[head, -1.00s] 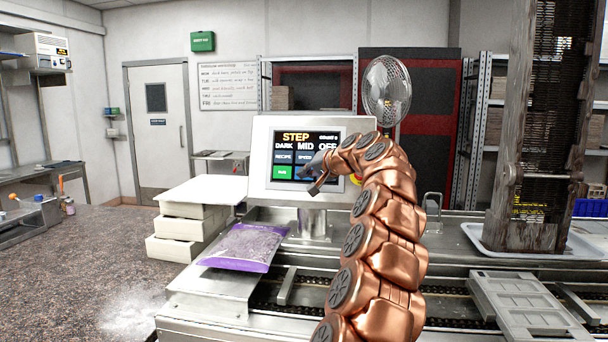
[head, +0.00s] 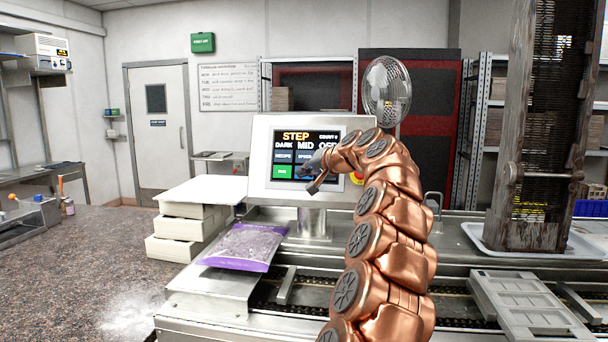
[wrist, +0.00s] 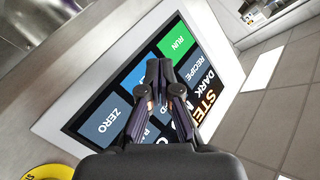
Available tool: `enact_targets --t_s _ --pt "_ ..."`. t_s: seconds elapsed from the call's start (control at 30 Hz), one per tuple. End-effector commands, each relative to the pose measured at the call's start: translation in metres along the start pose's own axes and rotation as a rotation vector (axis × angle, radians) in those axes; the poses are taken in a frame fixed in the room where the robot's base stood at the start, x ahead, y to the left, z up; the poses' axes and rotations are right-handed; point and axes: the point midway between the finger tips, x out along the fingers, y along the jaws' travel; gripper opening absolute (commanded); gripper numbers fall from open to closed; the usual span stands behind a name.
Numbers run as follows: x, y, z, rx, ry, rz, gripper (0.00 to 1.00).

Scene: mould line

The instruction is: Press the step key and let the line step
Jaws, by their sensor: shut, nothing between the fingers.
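The control panel (head: 258,160) stands upright with a lit screen (head: 290,136) reading STEP, COUNT 0 and DARK MID OFF. Its keys include grey RECIPE (head: 283,157) and green RUN (head: 282,172). A blue key (wrist: 135,76) lies beside RUN in the wrist view, with its label hidden by my fingers; I cannot read which key is step. A ZERO key (wrist: 112,112) is also visible there. My gripper (wrist: 160,64) is shut and empty, its fingertips over the blue key's edge near RUN. I cannot tell whether they touch the screen.
A yellow-based button (wrist: 45,172) sits at the panel's edge. A purple-edged bag (head: 243,247) lies before the panel. White boxes (head: 180,227) are stacked at left. A grey mould (head: 525,305) rests on the line at right, below a tall dark tower (head: 535,120).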

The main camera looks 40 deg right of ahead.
Motion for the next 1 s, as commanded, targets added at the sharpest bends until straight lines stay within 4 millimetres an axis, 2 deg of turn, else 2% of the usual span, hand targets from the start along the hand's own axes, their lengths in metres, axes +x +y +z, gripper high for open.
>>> enact_targets --t_s 0.6,1.0 --pt "-0.032 -0.023 0.023 -0.001 0.002 0.0 0.0" --pt "-0.033 -0.024 0.024 -0.001 0.001 0.001 0.0"
